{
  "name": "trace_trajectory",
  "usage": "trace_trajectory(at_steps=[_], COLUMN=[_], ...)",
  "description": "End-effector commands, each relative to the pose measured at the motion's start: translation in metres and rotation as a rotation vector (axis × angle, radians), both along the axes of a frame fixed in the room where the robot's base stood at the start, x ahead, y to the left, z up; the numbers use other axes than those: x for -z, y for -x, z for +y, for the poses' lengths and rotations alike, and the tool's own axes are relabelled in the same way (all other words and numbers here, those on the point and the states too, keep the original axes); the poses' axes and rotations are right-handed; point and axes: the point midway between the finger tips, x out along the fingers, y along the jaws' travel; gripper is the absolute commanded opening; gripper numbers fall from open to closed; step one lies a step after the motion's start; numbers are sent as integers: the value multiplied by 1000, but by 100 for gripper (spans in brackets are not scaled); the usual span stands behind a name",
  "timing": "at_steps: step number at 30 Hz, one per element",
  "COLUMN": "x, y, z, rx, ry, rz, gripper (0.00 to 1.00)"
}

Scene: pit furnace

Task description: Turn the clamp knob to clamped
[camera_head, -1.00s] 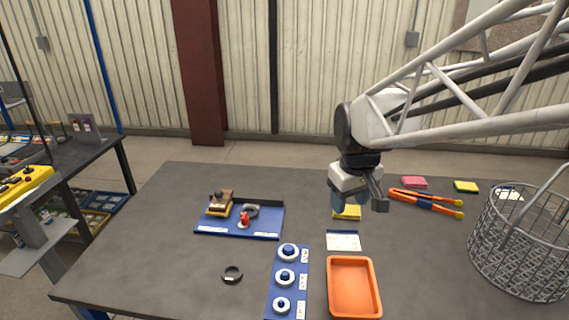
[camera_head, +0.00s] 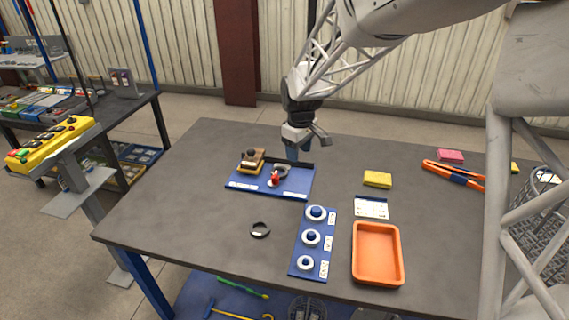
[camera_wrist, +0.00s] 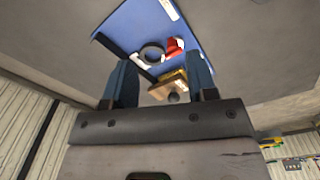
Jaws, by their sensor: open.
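A blue board (camera_head: 243,183) lies at the back left of the table. It bears a red knob (camera_head: 275,179), a dark ring-shaped part beside it and a brown-and-yellow block with a dark round top (camera_head: 251,160). The knob also shows in the wrist view (camera_wrist: 175,47), next to the ring (camera_wrist: 152,54) and the block (camera_wrist: 169,86). My gripper (camera_head: 303,150) is above the back right part of the board, apart from the knob. In the wrist view its two blue fingers (camera_wrist: 160,72) are spread with nothing held between them. I cannot read the knob's setting.
An orange tray (camera_head: 357,274), a yellow block (camera_head: 377,180) and orange tongs (camera_head: 455,176) lie to the right.

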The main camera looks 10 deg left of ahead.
Motion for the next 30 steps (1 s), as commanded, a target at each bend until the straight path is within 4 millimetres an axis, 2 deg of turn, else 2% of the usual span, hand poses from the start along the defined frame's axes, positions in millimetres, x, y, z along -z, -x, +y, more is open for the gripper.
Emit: trace_trajectory(at_steps=[1,6,12,16,30], x=[11,38,57,61,64], y=[-6,-20,-28,-30,-30], z=[15,52,78,83,83], rx=[-30,-118,-178,-191,-192], ry=[3,12,16,17,17], rz=[6,21,28,30,30], gripper=[52,52,52,52,52])
